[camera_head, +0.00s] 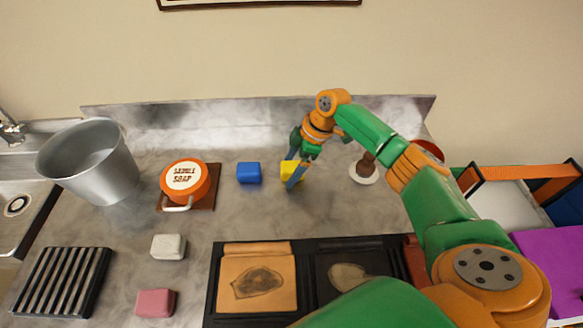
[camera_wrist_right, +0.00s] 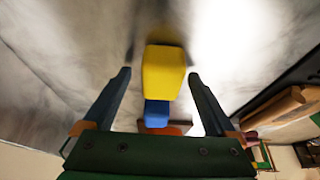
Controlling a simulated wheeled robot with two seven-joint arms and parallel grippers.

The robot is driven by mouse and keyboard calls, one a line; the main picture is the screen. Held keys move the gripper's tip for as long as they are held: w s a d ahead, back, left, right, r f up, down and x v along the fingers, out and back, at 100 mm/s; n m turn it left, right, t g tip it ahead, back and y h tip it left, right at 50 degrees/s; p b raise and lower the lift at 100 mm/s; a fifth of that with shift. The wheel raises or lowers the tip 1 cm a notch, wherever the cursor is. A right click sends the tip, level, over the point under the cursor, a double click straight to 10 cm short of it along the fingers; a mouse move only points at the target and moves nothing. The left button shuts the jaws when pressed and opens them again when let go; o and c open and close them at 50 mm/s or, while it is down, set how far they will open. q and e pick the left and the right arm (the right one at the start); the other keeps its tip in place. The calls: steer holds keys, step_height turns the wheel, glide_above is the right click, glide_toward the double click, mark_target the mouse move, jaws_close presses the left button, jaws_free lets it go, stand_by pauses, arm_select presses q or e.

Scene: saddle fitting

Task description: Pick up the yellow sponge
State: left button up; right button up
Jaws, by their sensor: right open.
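The yellow sponge (camera_head: 286,167) lies on the grey counter, right of a blue block, partly hidden by my right gripper (camera_head: 296,177) in the head view. In the right wrist view the yellow sponge (camera_wrist_right: 163,72) shows whole, between and ahead of the two fingers of my right gripper (camera_wrist_right: 159,74). The fingers are open, with a visible gap on each side of the sponge. How far the fingertips are from it in depth I cannot tell. My left gripper is not in view.
The blue block (camera_head: 249,173) is left of the sponge; an orange soap tin (camera_head: 184,180) and a metal bucket (camera_head: 90,163) stand farther left. A white block (camera_head: 168,247), a pink block (camera_head: 156,303) and a black tray (camera_head: 306,247) lie nearer. A brown-topped white dish (camera_head: 366,176) is right.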

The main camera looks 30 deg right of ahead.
steer(key=shift+s+r, duration=0.15)
steer(key=c, duration=1.4)
steer(key=shift+r+b, duration=0.3)
steer(key=shift+r, duration=0.15)
steer(key=shift+r+b, duration=0.4)
steer(key=shift+r, duration=0.35)
steer(key=s+a+r, duration=0.2)
steer(key=s+r, duration=0.1)
steer(key=s, duration=0.1)
steer(key=s+a+r+b, duration=0.1)
steer(key=s+a+r, duration=0.2)
steer(key=s+r, duration=0.1)
steer(key=s+a+r, duration=0.2)
steer(key=s+r, duration=0.1)
steer(key=shift+s+a+r, duration=0.2)
steer(key=shift+s+r, duration=0.1)
steer(key=shift+s, duration=0.1)
